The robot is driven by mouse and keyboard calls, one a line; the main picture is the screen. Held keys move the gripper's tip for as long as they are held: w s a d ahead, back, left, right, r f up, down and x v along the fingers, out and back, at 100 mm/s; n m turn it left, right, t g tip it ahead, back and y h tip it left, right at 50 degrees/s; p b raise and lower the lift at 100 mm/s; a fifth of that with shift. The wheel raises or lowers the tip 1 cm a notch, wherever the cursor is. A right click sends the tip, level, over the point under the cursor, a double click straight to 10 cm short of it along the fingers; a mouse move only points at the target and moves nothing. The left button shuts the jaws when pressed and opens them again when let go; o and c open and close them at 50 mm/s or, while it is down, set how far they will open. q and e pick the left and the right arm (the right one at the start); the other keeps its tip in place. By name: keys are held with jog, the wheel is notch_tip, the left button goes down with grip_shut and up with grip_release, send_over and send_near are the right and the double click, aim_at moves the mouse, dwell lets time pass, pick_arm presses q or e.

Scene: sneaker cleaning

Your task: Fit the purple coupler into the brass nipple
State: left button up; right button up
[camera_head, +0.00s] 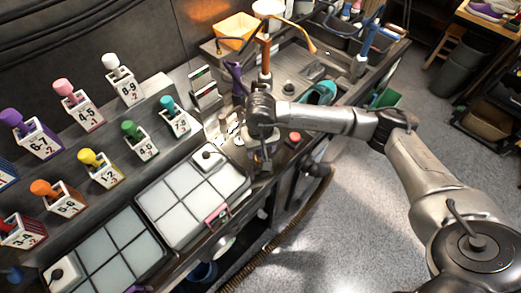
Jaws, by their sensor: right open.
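A purple piece (236,80), which looks like the purple coupler, stands near the back of the bench, just left of an orange post. My right gripper (262,160) points down at the bench's front part, below and to the right of the purple piece and apart from it. It is open, and I see nothing held in it. I cannot make out the brass nipple; my right wrist covers part of the bench there. My left gripper is not in view.
Several numbered boxes with coloured knobs (130,83) stand on steps at the left. Two trays of pale tiles (180,205) lie in front. An orange post (265,58), a yellow-orange bin (236,28) and a teal sneaker (322,92) are behind my wrist.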

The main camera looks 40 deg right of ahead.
notch_tip(320, 180, up, 12)
dwell(0.5)
jog(key=shift+r, duration=0.1)
